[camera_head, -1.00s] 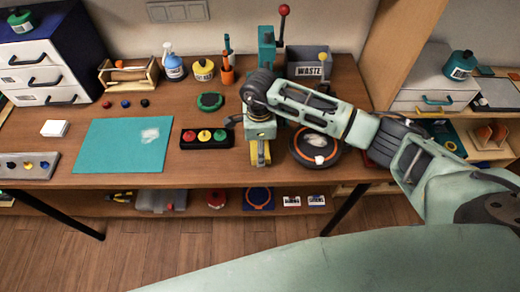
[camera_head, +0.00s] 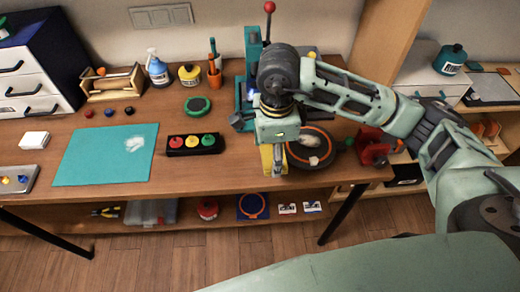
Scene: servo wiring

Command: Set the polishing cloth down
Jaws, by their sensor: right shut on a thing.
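My right gripper (camera_head: 273,163) points down over the front part of the workbench, between the three-button box and the round dark disc. It is shut on a yellow piece (camera_head: 266,160), which looks like the polishing cloth; the gripper hides part of it. I cannot tell whether the yellow piece touches the bench. My left gripper is not in view.
The three-button box (camera_head: 194,144) is left of the gripper. The dark disc (camera_head: 326,159) with an orange ring and a small pale lump is close on the right. A teal mat (camera_head: 85,160) with a whitish patch lies left. A red device (camera_head: 376,150) stands right.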

